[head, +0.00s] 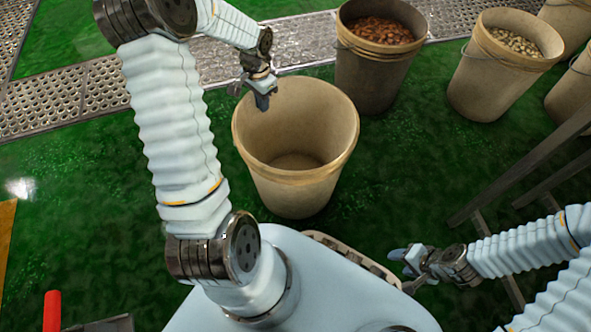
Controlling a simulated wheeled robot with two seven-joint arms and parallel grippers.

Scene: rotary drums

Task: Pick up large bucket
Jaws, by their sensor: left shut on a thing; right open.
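A large empty tan bucket (296,190) stands upright on the green floor in the middle of the head view, in front of my base. My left gripper (262,101) is at the bucket's far left rim, pointing down, and is shut on that rim. Its fingertips are small in the picture and partly overlap the rim. My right gripper (398,267) is open and empty, low at the right, apart from the bucket and close to the front of my base.
A bucket of brown contents (376,75) stands behind on the right. A bucket of pale contents (490,83) stands further right, with more buckets at the edge. A perforated metal walkway (70,95) crosses behind. Dark metal bars (530,170) stand at the right. Green floor left of the bucket is clear.

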